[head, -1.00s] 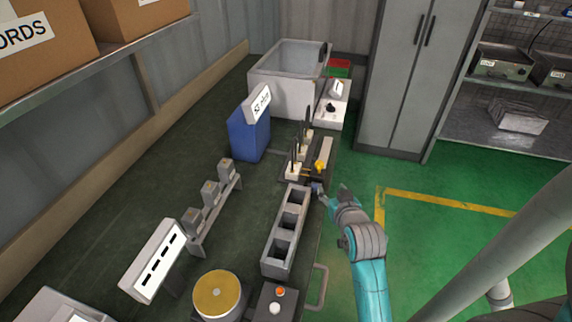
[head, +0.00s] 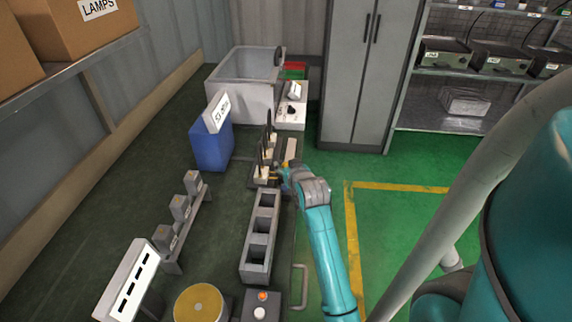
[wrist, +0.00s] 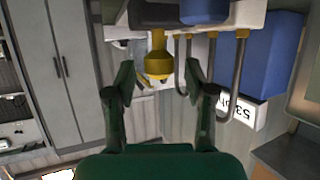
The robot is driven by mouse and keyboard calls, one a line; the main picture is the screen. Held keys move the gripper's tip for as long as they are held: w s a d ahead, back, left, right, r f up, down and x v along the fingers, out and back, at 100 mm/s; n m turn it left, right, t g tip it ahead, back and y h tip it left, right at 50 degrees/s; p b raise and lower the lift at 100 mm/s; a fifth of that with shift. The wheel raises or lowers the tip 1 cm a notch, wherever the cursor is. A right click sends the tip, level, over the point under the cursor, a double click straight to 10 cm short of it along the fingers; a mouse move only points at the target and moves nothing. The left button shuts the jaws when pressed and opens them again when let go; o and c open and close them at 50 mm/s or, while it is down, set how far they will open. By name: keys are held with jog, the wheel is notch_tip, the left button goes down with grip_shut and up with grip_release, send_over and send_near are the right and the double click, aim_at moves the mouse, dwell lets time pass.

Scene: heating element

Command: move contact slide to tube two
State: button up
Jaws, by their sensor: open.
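The contact slide's yellow knob (wrist: 158,64) shows in the wrist view, between the two fingers of my open gripper (wrist: 159,80). Gaps show on both sides of it, so I see no grip; its depth relative to the fingertips is unclear. Grey curved tubes (wrist: 210,65) stand to its right in that view. In the head view the dark upright tubes (head: 263,155) rise from pale blocks on the bench, and my gripper (head: 284,174) is at their right side. It mostly hides the yellow knob there. Which tube is number two cannot be read.
A grey three-slot block (head: 247,268) lies in front of the tubes. A blue container (head: 211,148) with a sign stands to the left, and a grey basin (head: 214,94) behind. A grey cabinet (head: 343,100) stands at the back right. The green floor on the right is open.

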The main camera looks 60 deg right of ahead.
jog(key=shift+w+d+f, duration=0.3)
jog(key=shift+w+d, duration=0.15)
grip_shut()
jog(key=w+d, duration=0.1)
jog(key=d, duration=0.2)
jog(key=w+d, duration=0.1)
jog(key=d, duration=0.2)
jog(key=w+d, duration=0.1)
jog(key=d, duration=0.2)
jog(key=shift+w+d, duration=0.1)
jog(key=shift+w, duration=0.3)
grip_release()
